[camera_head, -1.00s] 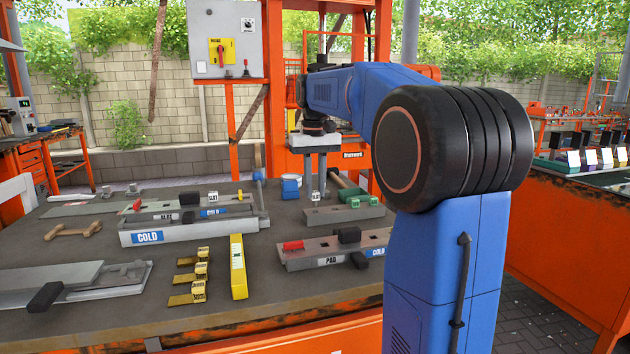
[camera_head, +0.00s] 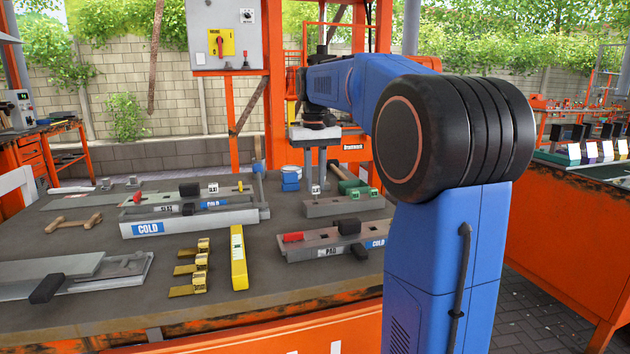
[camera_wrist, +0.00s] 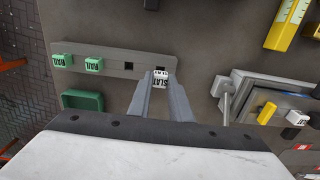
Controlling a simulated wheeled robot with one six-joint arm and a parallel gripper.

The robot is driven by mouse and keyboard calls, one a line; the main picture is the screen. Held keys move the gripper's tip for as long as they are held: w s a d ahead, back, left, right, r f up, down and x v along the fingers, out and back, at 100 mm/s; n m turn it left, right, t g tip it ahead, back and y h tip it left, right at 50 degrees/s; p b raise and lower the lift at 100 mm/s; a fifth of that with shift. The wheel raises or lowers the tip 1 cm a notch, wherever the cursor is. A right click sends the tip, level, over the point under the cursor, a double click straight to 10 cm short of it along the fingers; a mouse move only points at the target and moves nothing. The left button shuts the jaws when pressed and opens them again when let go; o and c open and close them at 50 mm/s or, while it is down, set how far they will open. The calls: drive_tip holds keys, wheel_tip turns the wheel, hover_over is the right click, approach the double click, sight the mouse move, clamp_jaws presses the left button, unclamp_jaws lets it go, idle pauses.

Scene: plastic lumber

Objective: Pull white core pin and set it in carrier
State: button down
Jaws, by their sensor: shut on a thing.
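My gripper (camera_wrist: 160,84) is shut on a white block marked SLAT (camera_wrist: 161,82), the white core pin, in the wrist view. In the head view my gripper (camera_head: 316,188) points straight down over the bench. The pin is at the right end of a grey bar with square holes (camera_wrist: 140,66) in the wrist view, probably the carrier. The bar also shows in the head view (camera_head: 345,207). Two green RAIL blocks (camera_wrist: 94,64) sit at its other end. I cannot tell whether the pin is seated in a hole or just above it.
A grey COLD mould (camera_head: 190,225) stands left of the bar, with another white-labelled block (camera_wrist: 296,117) beside a yellow one. A PAD bar (camera_head: 330,248) lies in front. A green tray (camera_wrist: 82,101) is close to my gripper. Yellow clips (camera_head: 190,268) lie front left.

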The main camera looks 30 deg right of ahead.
sight(315, 185)
drive_tip(key=shift+f, duration=1.55)
idle(1.4)
drive_tip(key=c, duration=1.5)
unclamp_jaws()
drive_tip(key=shift+c, duration=0.2)
drive_tip(key=shift+o, duration=0.7)
drive_tip(key=shift+o, duration=1.2)
drive_tip(key=shift+r, duration=3.5)
drive_tip(key=shift+s, duration=0.1)
